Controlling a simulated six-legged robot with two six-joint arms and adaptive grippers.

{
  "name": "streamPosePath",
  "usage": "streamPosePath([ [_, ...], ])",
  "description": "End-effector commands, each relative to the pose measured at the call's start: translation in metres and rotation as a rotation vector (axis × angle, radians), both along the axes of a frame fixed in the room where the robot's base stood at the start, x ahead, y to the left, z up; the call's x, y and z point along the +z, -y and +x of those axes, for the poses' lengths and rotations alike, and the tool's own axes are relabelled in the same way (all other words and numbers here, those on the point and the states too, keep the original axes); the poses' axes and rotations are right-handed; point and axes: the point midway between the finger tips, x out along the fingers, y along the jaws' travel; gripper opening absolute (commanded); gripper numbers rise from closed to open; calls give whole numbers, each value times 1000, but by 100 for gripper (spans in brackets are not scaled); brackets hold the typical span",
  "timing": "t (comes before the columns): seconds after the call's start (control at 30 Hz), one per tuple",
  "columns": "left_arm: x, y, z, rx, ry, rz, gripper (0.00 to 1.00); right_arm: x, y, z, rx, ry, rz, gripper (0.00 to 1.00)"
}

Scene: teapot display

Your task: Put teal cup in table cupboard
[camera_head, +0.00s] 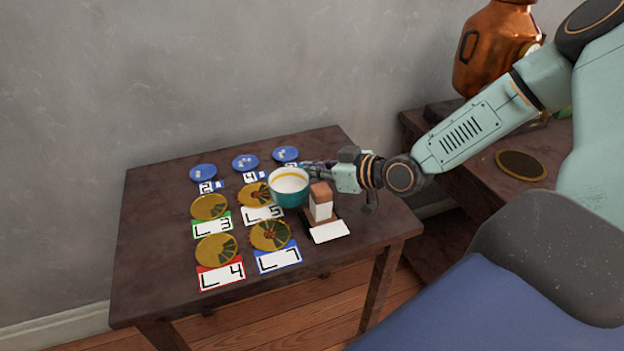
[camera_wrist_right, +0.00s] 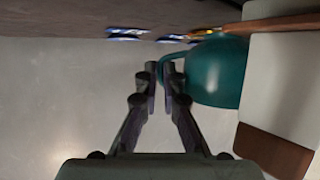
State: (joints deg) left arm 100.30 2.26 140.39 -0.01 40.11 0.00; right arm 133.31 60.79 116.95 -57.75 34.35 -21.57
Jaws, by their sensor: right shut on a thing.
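The teal cup (camera_head: 290,198), white inside with a yellowish band, is upright at the middle right of the dark wooden table (camera_head: 150,260) in the head view. My right gripper (camera_head: 312,170) reaches in from the right and is shut on the cup's handle. In the right wrist view, the fingers (camera_wrist_right: 162,78) close around the handle, with the cup (camera_wrist_right: 217,72) just right of them. Whether the cup touches the table is unclear. I cannot make out a cupboard with certainty. My left gripper is not in view.
A brown-and-white block (camera_head: 321,203) stands close right of the cup, with a white card (camera_head: 329,232) in front. Several gold plates (camera_head: 216,250), blue plates (camera_head: 203,172) and labelled cards lie around. A copper vessel (camera_head: 495,50) stands on a second table (camera_head: 480,180) at right.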

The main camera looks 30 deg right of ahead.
Motion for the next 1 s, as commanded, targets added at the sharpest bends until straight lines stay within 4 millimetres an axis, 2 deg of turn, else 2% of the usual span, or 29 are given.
streamPosePath([
  [0.03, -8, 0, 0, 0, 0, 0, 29, -10, 0, 0, 1, 0, -1, 0],
  [0.1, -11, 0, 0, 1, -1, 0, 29, -13, 0, 0, 1, 0, -1, 0],
  [0.5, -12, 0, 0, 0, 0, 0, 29, -16, 0, 0, 0, 1, 0, 0],
  [0.53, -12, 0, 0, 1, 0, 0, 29, -15, 0, 0, 0, 0, 0, 8],
  [0.77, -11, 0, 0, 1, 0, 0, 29, -15, 0, 0, 0, 0, 0, 28],
  [1.0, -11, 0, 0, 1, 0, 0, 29, -15, 0, 0, 0, 0, 1, 29],
])
